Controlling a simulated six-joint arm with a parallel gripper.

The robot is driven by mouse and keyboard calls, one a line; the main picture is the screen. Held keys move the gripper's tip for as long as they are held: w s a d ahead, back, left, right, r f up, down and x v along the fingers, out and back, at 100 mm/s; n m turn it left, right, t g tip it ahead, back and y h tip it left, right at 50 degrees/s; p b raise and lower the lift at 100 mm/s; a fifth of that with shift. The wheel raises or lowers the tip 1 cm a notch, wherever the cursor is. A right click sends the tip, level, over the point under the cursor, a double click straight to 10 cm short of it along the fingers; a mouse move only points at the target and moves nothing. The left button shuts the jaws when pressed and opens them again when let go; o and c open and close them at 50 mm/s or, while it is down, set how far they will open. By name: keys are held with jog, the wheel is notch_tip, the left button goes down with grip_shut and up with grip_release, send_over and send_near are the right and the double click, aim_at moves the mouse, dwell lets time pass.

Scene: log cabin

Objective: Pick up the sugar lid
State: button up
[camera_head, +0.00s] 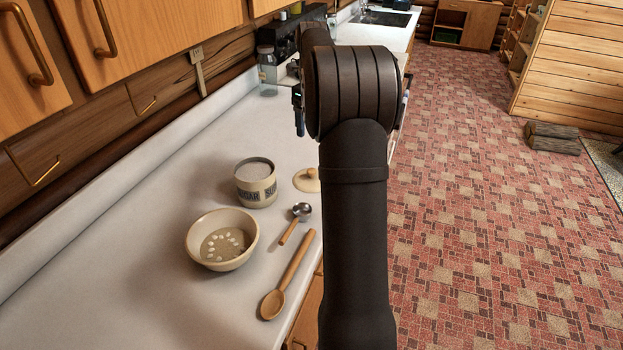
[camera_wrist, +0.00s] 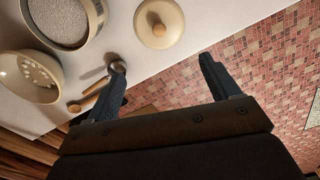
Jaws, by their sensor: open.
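The sugar lid (camera_head: 307,180) is a round cream disc with a small wooden knob, lying flat on the counter to the right of the sugar crock. In the head view my arm hides its right edge. It shows whole in the wrist view (camera_wrist: 159,23), near the counter edge. The open sugar crock (camera_head: 256,183), full of white sugar, also shows in the wrist view (camera_wrist: 97,12). My gripper (camera_wrist: 166,76) is open and empty, its two dark fingers apart, with the lid beyond the fingertips. The head view does not show the fingertips clearly.
A cream bowl (camera_head: 222,239) with small white pieces, a metal scoop (camera_head: 301,211) with a wooden handle and a wooden spoon (camera_head: 287,276) lie near the crock. The counter's front edge drops to the patterned floor (camera_head: 470,200). Cabinets (camera_head: 120,35) hang above the counter.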

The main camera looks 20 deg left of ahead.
notch_tip(320, 180, down, 17)
jog(key=shift+s+a+f, duration=0.1)
dwell(0.6)
jog(key=shift+c, duration=0.4)
jog(key=shift+f, duration=0.1)
jog(key=c, duration=1.6)
